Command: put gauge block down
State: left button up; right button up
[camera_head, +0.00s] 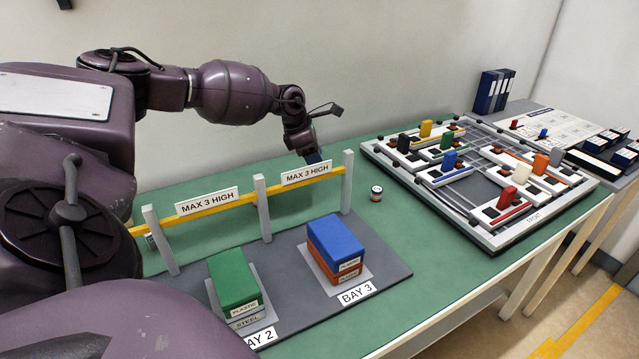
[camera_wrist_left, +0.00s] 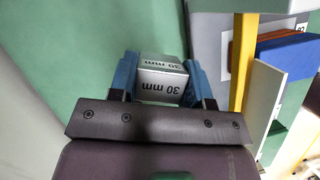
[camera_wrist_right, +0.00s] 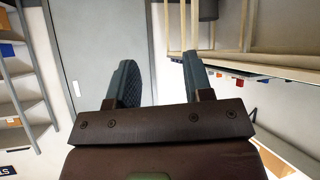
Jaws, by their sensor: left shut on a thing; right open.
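The gauge block (camera_wrist_left: 160,82), a silver-grey block marked "30 mm", is held between the blue fingers of my left gripper (camera_wrist_left: 160,78) in the left wrist view. Green table surface shows beyond it; I cannot tell whether the block touches it. In the head view my left gripper (camera_head: 313,157) is behind the yellow rail near its right end, and the block is hidden there. My right gripper (camera_wrist_right: 165,82) is open and empty in the right wrist view, facing a grey door and shelving, away from the table.
The yellow rail (camera_head: 225,203) with "MAX 3 HIGH" signs stands on white posts. In front, a green block (camera_head: 232,276) stands in Bay 2 and a blue block (camera_head: 336,238) on an orange one in Bay 3. A small round jar (camera_head: 376,194) and a board (camera_head: 480,183) stand right.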

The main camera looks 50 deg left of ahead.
pick_arm(q)
notch_tip(320, 180, down, 7)
jog(key=shift+r+b, duration=0.15)
jog(key=shift+b, duration=0.2)
notch_tip(320, 180, down, 5)
jog(key=shift+r+b, duration=0.1)
jog(key=shift+b, duration=0.35)
jog(key=shift+f, duration=0.35)
jog(key=shift+r, duration=0.1)
